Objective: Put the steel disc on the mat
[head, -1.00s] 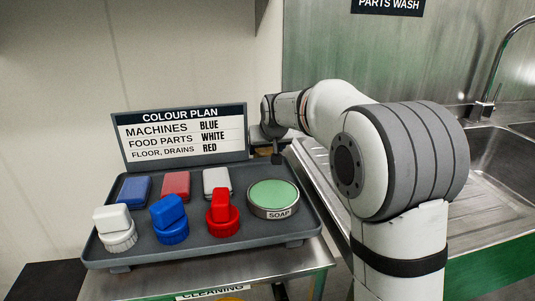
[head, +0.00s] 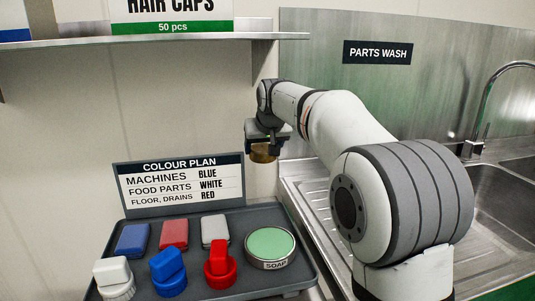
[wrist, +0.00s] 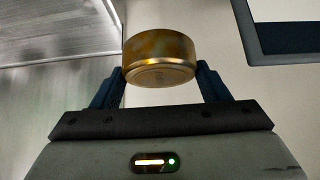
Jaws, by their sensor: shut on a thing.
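My gripper (head: 263,147) is shut on a thick, round, brass-coloured disc (head: 264,155) and holds it in the air behind and above the back right of the grey tray. In the wrist view the disc (wrist: 158,55) sits between the two fingertips, its flat underside and shiny, blotchy side showing. It looks golden rather than plain steel; no other disc shows. I cannot make out a mat in any view.
The tray (head: 205,232) holds coloured blocks, knobbed pieces and a soap tin (head: 270,246). A colour plan sign (head: 180,185) stands at its back. A shelf (head: 150,44) is above left; a steel sink (head: 503,190) is at right.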

